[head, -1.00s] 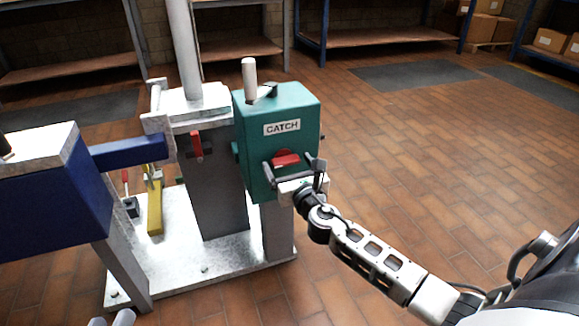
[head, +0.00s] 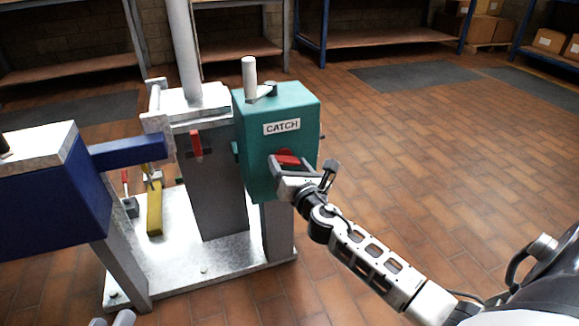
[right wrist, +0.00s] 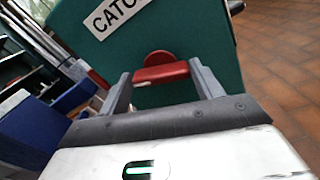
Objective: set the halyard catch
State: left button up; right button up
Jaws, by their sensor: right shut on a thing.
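The teal catch box (head: 262,140) stands on a grey post, with a white CATCH label (head: 282,127) on its front face. Below the label is a red handle (head: 287,159), which also shows in the right wrist view (right wrist: 160,72). My right gripper (head: 292,164) is at the front of the box, shut on the red handle with one finger at each end of it. In the right wrist view, the fingers (right wrist: 162,80) partly cover the handle's ends. Grey tips at the bottom left edge look like my left gripper (head: 112,319); most of it is cut off.
A red lever (head: 196,145) is on the grey column left of the box. A blue box (head: 50,195) with an arm stands at the left. A yellow piece (head: 155,210) stands on the metal base plate (head: 215,262). The floor at right is clear; shelves line the back.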

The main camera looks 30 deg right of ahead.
jog(key=m, duration=0.4)
jog(key=shift+f+m, duration=0.1)
jog(key=shift+m, duration=0.3)
jog(key=m, duration=0.3)
jog(key=shift+s+m+b, duration=0.1)
jog(key=shift+m+b, duration=0.2)
jog(key=m, duration=0.2)
jog(key=shift+d+m, duration=0.1)
jog(key=shift+m, duration=0.2)
pick_arm(q)
jog(key=shift+w+r, duration=0.1)
jog(key=shift+r, duration=0.05)
pick_arm(e)
jog(key=shift+f+m, duration=0.15)
jog(key=shift+m, duration=1.35)
jog(key=o, duration=1)
pick_arm(q)
jog(key=shift+p, duration=0.3)
